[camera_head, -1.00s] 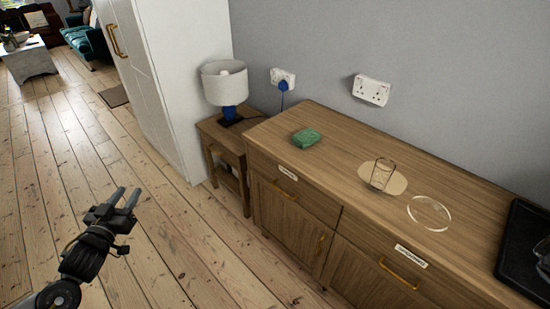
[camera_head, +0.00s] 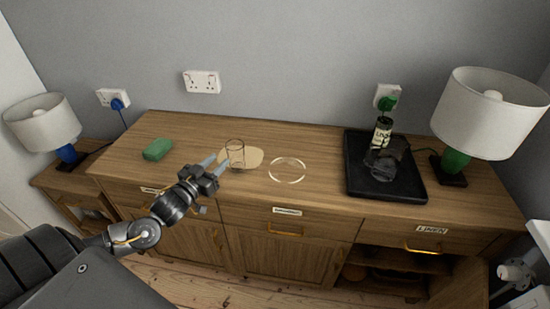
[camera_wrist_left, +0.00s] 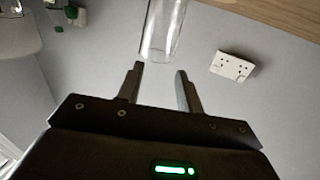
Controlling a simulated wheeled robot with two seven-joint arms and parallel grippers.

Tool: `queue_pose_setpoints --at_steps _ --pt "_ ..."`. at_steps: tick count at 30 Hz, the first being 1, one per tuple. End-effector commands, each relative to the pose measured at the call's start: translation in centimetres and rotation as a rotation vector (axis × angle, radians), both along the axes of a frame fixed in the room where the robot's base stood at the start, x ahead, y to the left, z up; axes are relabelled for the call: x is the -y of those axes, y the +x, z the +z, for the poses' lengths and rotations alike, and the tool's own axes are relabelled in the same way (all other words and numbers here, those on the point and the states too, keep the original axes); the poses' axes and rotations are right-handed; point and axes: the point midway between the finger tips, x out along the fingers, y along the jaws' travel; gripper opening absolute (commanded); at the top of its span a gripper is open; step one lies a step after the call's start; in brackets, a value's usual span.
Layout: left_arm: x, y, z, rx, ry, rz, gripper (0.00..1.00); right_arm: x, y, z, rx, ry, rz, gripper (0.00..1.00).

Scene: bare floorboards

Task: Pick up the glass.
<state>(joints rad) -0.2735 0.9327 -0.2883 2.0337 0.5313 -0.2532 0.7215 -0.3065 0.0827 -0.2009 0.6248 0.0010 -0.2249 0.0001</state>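A clear glass (camera_head: 235,152) stands upright on a pale round mat (camera_head: 254,158) on the wooden sideboard. My left gripper (camera_head: 216,164) is open and empty, just to the left and near side of the glass, fingers pointing at it. In the left wrist view, which is turned over, the glass (camera_wrist_left: 162,30) lies just beyond the two spread fingertips (camera_wrist_left: 158,72), in line with the gap. Its far end is cut off by the frame's top edge. My right gripper is not in view.
A clear round dish (camera_head: 287,170) lies right of the glass. Further right, a black tray (camera_head: 388,190) holds a bottle (camera_head: 382,132) and a dark crumpled thing. A green block (camera_head: 157,149) lies left. Lamps stand at both ends.

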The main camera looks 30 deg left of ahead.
Motion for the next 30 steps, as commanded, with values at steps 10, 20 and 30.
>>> queue_pose_setpoints --at_steps 10,20,30 --pt "0.0 1.3 0.1 0.003 0.000 0.000 0.77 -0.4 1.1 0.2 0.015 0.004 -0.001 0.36" --pt "0.0 5.5 0.1 0.001 0.000 -0.002 0.77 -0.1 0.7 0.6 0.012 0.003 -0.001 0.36" --pt "-0.1 7.2 0.5 0.002 0.001 -0.002 0.77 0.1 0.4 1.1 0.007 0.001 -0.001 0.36"
